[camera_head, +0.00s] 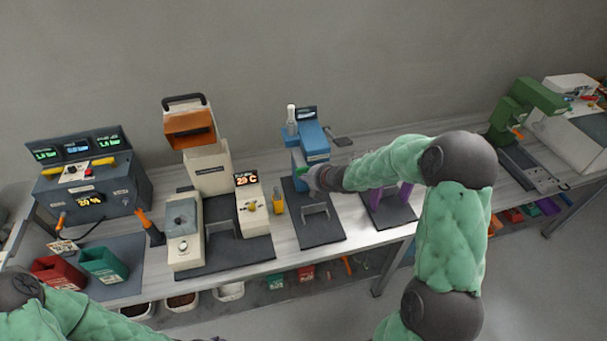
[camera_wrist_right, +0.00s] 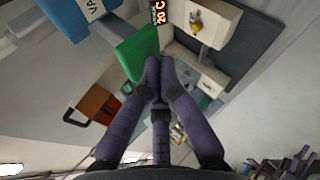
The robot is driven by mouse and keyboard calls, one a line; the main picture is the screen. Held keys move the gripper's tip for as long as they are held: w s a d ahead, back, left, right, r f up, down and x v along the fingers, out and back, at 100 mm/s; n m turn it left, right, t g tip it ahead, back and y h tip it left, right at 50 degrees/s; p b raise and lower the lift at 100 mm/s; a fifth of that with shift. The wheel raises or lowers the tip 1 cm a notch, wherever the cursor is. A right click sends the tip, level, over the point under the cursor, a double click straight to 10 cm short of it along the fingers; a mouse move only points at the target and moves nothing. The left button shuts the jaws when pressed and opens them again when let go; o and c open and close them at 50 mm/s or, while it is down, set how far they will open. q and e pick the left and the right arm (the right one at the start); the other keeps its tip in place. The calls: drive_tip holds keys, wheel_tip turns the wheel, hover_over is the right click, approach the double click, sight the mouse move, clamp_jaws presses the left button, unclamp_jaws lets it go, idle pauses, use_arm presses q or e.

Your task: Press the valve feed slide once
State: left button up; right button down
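The valve feed machine (camera_head: 312,143) is a blue unit on a dark base plate at the middle of the bench. Its blue body with a partly readable "VA" label shows in the right wrist view (camera_wrist_right: 72,17). A green slide (camera_wrist_right: 140,52) sticks out from it; a sliver of green also shows in the head view (camera_head: 301,170). My right gripper (camera_head: 314,180) is at the front of this machine. In the right wrist view its fingertips (camera_wrist_right: 160,68) are together with nothing between them, right against or very near the green slide; contact cannot be told. My left gripper is out of view.
A cream machine with a display (camera_head: 250,205) stands to the left, with a tall orange-topped unit (camera_head: 205,150) behind it. A purple fixture (camera_head: 390,200) is partly behind my right arm. A green press (camera_head: 525,103) stands far right.

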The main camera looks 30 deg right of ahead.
drive_tip(key=shift+w+d+p, duration=0.2)
drive_tip(key=shift+w+p, duration=0.15)
drive_tip(key=shift+w, duration=0.6)
idle(0.9)
drive_tip(key=shift+s, duration=0.1)
drive_tip(key=shift+s+a+b, duration=0.2)
drive_tip(key=shift+s+b, duration=0.3)
drive_tip(key=shift+s, duration=0.3)
drive_tip(key=shift+s+a+b, duration=0.2)
drive_tip(key=shift+s+b, duration=0.3)
drive_tip(key=shift+s, duration=0.25)
drive_tip(key=shift+s+a+b, duration=0.2)
drive_tip(key=shift+s+b, duration=0.1)
drive_tip(key=shift+s, duration=0.5)
drive_tip(key=shift+s+a+b, duration=0.2)
drive_tip(key=shift+s+b, duration=0.15)
drive_tip(key=shift+s, duration=0.5)
drive_tip(key=shift+s+a+b, duration=0.2)
drive_tip(key=shift+s+b, duration=0.1)
drive_tip(key=shift+s, duration=0.5)
